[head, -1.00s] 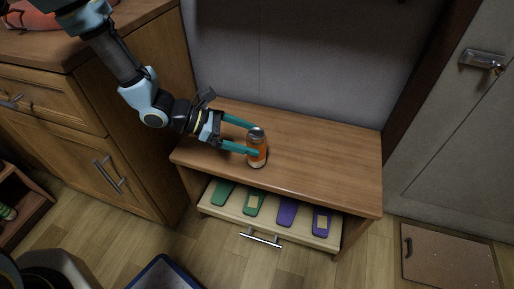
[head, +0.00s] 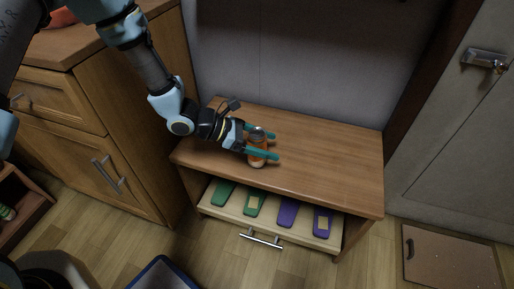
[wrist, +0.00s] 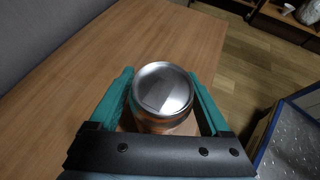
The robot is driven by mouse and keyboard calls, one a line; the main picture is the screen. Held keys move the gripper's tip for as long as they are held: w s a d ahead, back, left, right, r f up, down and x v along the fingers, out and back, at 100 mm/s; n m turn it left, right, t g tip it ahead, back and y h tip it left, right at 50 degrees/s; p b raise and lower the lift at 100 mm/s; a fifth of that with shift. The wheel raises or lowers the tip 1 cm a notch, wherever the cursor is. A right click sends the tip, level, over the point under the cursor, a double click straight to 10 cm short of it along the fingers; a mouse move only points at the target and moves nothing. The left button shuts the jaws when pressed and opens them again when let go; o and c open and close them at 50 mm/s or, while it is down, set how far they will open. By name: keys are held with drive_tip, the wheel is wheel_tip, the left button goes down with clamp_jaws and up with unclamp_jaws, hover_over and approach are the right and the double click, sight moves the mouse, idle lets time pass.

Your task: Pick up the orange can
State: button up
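The orange can (head: 257,148) stands upright on the wooden bench top (head: 326,162), near its front left. My gripper (head: 270,146) is open around it, with one teal finger on the far side and one on the near side; the fingertips reach past the can. In the wrist view the can's silver lid (wrist: 162,90) sits between the two fingers of my gripper (wrist: 160,85). Small gaps seem to show between can and fingers, though contact low down is hidden.
Below the bench top an open drawer (head: 232,230) holds green and purple flat items. A wooden cabinet (head: 130,110) stands at left, a grey wall behind. The bench top right of the can is clear. A blue-rimmed bin (head: 163,272) is on the floor in front.

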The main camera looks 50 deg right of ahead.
drive_tip(key=c, duration=1)
drive_tip(key=shift+c, duration=0.2)
drive_tip(key=shift+r, duration=0.1)
wheel_tip(320, 180, up, 10)
drive_tip(key=p, duration=0.1)
drive_tip(key=shift+p, duration=0.3)
